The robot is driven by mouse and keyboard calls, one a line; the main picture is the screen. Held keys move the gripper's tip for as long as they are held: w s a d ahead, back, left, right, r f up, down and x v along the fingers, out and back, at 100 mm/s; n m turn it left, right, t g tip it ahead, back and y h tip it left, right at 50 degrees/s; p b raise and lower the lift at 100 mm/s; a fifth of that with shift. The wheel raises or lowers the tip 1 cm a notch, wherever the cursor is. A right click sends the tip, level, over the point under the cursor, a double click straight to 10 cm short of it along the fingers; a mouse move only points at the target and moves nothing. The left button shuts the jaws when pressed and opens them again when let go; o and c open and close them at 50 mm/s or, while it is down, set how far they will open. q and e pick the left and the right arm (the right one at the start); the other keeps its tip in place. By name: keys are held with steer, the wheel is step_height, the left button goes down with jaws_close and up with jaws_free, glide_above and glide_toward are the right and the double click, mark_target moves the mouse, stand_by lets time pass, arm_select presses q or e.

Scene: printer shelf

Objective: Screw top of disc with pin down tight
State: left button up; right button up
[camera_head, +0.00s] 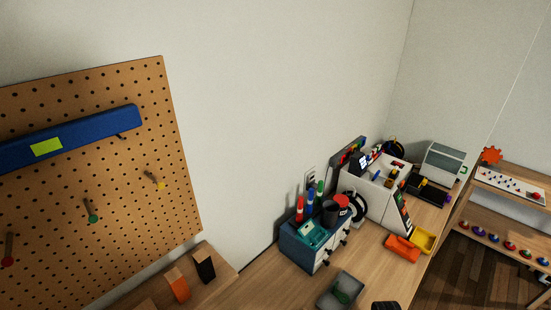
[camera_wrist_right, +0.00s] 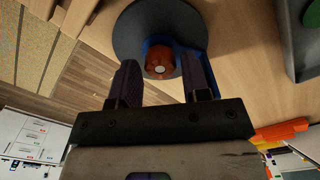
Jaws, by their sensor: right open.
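A dark grey round disc (camera_wrist_right: 128,32) lies on the wooden surface in the right wrist view. A red-orange knob (camera_wrist_right: 159,63) with a pale centre stands at its near part, with a blue piece (camera_wrist_right: 188,52) beside and behind it. My right gripper (camera_wrist_right: 163,88) is open, with one dark finger to the left of the knob and one to its right. Whether either finger touches the knob cannot be told. A pin cannot be made out. In the head view a dark object (camera_head: 385,305) is cut off at the bottom edge. My left gripper is in neither view.
A grey tray (camera_head: 325,298) holding a green item is right of the disc in the wrist view (camera_wrist_right: 287,45). Orange (camera_head: 402,247) and yellow (camera_head: 423,239) bins lie farther along the bench. A blue drawer box (camera_head: 297,250) with pens stands by the wall. A shelf (camera_head: 510,240) is at right.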

steer(key=n, duration=1.2)
steer(key=shift+n+b, duration=0.3)
steer(key=shift+b, duration=0.05)
steer(key=shift+c, duration=0.2)
steer(key=c, duration=0.4)
steer(key=m+p, duration=0.1)
steer(key=m, duration=0.1)
steer(key=shift+r+m, duration=0.1)
steer(key=shift+m, duration=0.2)
steer(key=m, duration=0.4)
steer(key=shift+m+p, duration=0.3)
steer(key=m, duration=1)
steer(key=shift+p, duration=0.3)
